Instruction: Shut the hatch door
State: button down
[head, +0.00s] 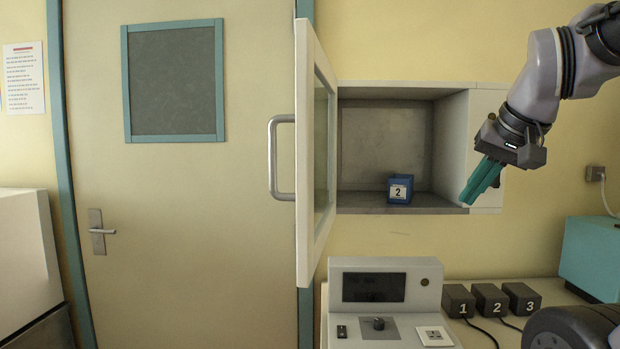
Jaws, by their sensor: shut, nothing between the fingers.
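The hatch door (303,160) is a white-framed glazed panel, hinged at the left of the wall hatch (486,150) and swung wide open toward me, so I see it nearly edge-on. Its grey bar handle (273,160) sticks out on the left side. Inside the hatch a blue block (399,189) labelled 2 sits on the floor of the recess. My gripper (468,200) has teal fingers, is shut and empty, and points down-left in front of the hatch's right edge, well to the right of the door and apart from it.
Below the hatch stands a grey control unit (388,275) with a dark screen and knob. Several dark numbered boxes (490,300) with cables stand right of it. A teal box (592,255) is at far right. A closed room door (190,210) is behind left.

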aim_at(315, 118)
jog(key=k+j, duration=0.1)
jog(key=j, duration=0.9)
jog(key=k+j, duration=0.2)
jog(key=k+j+z, duration=0.15)
jog(key=j, duration=0.3)
jog(key=u, duration=0.15)
